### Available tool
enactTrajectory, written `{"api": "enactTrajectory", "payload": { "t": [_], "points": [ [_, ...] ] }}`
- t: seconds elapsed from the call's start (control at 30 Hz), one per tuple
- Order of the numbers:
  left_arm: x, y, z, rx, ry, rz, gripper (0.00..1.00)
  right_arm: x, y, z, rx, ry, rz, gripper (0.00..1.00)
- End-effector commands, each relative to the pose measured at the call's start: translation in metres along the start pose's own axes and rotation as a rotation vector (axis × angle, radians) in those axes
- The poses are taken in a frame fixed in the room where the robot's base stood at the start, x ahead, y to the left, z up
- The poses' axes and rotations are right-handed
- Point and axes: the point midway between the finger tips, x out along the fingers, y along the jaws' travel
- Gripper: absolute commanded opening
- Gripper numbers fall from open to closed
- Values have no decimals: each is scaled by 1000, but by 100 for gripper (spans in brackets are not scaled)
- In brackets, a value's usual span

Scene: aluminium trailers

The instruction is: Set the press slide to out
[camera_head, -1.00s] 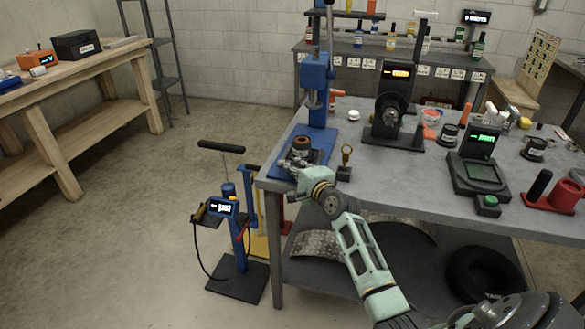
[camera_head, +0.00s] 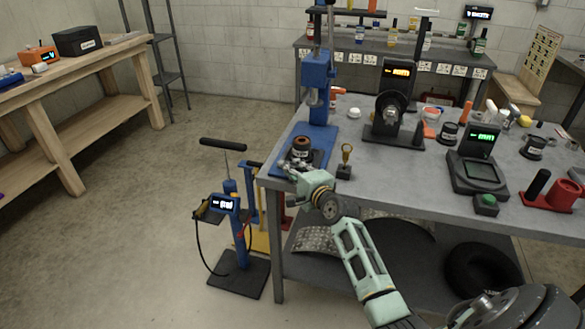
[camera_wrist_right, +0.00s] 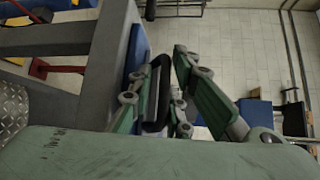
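The blue press (camera_head: 318,85) stands at the table's left corner, on a blue base plate (camera_head: 325,137). A dark round cup with a copper-coloured top (camera_head: 301,147) sits low at the front of that base, forward of the press column. My right gripper (camera_head: 287,171) is low at the front of the base, just below the cup. In the right wrist view its green fingers (camera_wrist_right: 165,75) stand on either side of a dark part, close to a blue surface; I cannot tell whether they clamp it. The slide itself is mostly hidden. My left gripper is not in view.
A brass-topped gauge (camera_head: 346,160) stands just right of my gripper. A dark display machine (camera_head: 392,105) and a scale (camera_head: 478,172) are farther right on the grey table (camera_head: 400,175). A blue pump with a display (camera_head: 226,205) stands on the floor to the left.

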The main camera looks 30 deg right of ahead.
Motion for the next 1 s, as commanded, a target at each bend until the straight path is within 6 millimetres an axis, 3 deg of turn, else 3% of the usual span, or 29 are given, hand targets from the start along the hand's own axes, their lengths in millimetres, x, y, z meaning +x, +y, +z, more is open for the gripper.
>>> {"api": "enactTrajectory", "payload": {
  "t": [0.27, 0.43, 0.8, 1.0],
  "points": [
    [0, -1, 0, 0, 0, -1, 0, 0, -1, 0, 1, 0, -3, 16],
    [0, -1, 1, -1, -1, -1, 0, -11, -2, 0, 2, 0, -4, 16],
    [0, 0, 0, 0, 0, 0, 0, -85, 0, 0, 0, 2, -2, 16],
    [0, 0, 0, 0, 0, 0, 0, -113, 0, 0, 1, 1, -2, 16]
  ]
}}
